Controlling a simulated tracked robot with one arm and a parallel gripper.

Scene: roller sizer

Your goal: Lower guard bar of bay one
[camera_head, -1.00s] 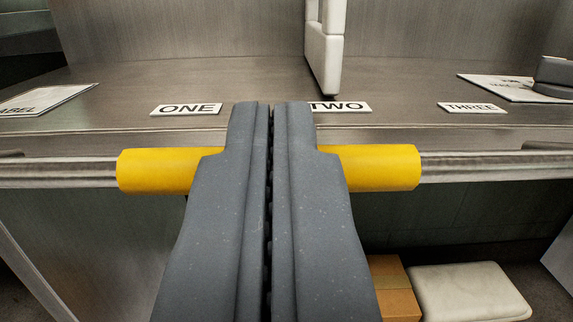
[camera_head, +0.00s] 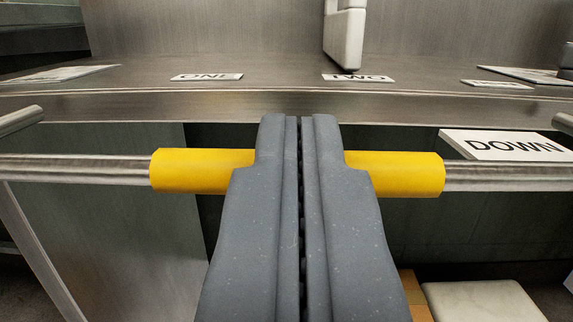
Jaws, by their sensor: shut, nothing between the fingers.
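The guard bar (camera_head: 100,170) is a metal rail with a yellow sleeve (camera_head: 400,172) around its middle. It runs across the view below the front edge of the metal counter. My gripper (camera_head: 300,122) is shut with nothing between its fingers. It lies across the middle of the yellow sleeve and hides part of it; I cannot tell whether it touches the sleeve. The label ONE (camera_head: 207,77) is on the counter left of my gripper, and the label TWO (camera_head: 358,78) is right of it.
A white DOWN sign (camera_head: 505,146) shows behind the bar at the right. The counter edge (camera_head: 180,105) runs above the bar. A white upright piece (camera_head: 344,38) stands on the counter. A white block (camera_head: 480,302) and a brown box (camera_head: 416,296) are below.

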